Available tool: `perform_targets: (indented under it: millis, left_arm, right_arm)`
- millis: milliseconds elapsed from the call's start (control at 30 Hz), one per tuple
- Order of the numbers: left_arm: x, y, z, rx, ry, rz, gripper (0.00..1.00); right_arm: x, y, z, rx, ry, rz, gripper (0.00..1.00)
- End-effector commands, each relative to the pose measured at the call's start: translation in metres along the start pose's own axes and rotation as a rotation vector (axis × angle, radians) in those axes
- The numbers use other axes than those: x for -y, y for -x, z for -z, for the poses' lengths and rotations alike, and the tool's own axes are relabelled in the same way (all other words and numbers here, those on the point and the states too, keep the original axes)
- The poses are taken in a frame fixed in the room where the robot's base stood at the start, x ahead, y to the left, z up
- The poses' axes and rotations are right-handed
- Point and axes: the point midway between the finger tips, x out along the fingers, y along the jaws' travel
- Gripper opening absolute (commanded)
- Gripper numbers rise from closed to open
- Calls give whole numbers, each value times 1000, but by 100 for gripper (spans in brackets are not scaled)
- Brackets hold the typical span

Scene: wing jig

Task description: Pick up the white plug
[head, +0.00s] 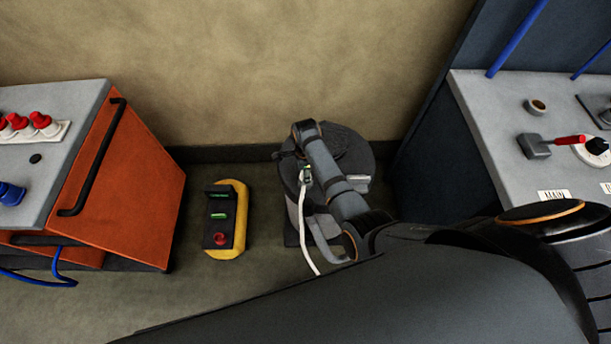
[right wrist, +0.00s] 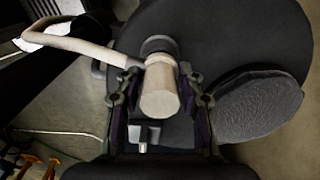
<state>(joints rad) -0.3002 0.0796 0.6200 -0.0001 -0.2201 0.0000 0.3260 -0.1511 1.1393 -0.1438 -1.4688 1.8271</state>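The white plug (right wrist: 160,92) shows in the right wrist view as a pale, cream cylinder with a dark collar at its far end. It lies between the two fingers of my right gripper (right wrist: 162,100). The fingers are apart, with a visible gap on each side of the plug. A pale, thick cable or tube (right wrist: 75,42) curves at the upper left of that view. In the head view my right arm covers much of the area, and its fingers are not clear. A white cord (head: 303,222) hangs beside the arm there. My left gripper is not in view.
A dark round-topped stand (head: 358,150) is under my right arm. A yellow control box (head: 239,220) with a red button lies on the floor to its left. An orange cabinet (head: 130,190) stands at left and a grey bench (head: 490,120) at right.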

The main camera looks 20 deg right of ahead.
Motion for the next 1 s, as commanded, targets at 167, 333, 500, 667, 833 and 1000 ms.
perform_targets:
  millis: [167, 333, 500, 667, 833, 1000]
  left_arm:
    - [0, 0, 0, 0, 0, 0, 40]
    - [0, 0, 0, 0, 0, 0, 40]
    - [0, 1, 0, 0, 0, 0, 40]
    - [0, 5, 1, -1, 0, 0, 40]
    - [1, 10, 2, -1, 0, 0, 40]
    - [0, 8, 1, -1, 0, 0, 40]
  right_arm:
    - [0, 0, 0, 0, 0, -1, 8]
    - [0, 0, 0, 0, 0, -1, 8]
    - [1, 8, 0, 1, 0, 1, 7]
    - [1, 33, -1, 1, 1, 3, 7]
    - [-24, 65, 12, 2, -1, 3, 7]
    - [-62, 97, 32, -1, -2, -3, 7]
